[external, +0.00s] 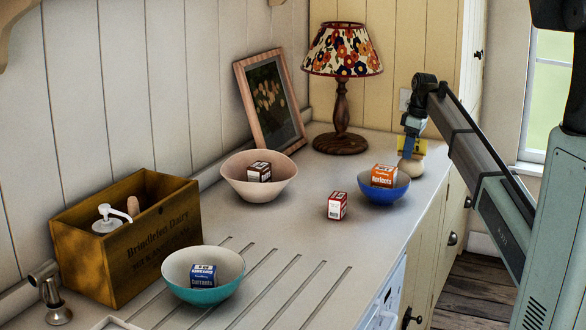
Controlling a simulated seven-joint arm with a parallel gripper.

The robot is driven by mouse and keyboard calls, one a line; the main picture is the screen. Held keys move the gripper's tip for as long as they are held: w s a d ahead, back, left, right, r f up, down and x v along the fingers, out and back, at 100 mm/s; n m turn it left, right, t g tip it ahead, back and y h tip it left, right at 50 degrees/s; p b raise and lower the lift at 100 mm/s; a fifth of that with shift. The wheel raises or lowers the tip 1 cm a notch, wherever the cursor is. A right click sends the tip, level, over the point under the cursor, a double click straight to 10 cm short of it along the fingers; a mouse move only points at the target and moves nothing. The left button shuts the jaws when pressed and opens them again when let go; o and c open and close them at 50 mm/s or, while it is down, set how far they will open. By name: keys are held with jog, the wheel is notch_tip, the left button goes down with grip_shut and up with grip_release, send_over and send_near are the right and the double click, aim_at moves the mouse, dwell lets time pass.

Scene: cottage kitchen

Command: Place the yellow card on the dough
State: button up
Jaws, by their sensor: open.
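The dough (417,167) looks like a pale beige round lump on the counter, behind the blue bowl near the right edge. A small yellow piece, apparently the yellow card (422,145), shows just above the dough, at the fingers of my gripper (411,148). My gripper points down over the dough and is open. It partly covers the yellow piece, and I cannot tell whether the card rests on the dough or touches a finger. The fingers are small in this view.
A blue bowl (384,193) with an orange box (384,175) stands in front of the dough. A red box (337,206), a pink bowl (240,188), a teal bowl (202,295), a lamp (342,107) and a wooden crate (110,270) stand further left.

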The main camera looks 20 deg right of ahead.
jog(key=r, duration=0.8)
jog(key=s+d+r, duration=0.1)
jog(key=r, duration=0.3)
jog(key=shift+s+d+r, duration=0.1)
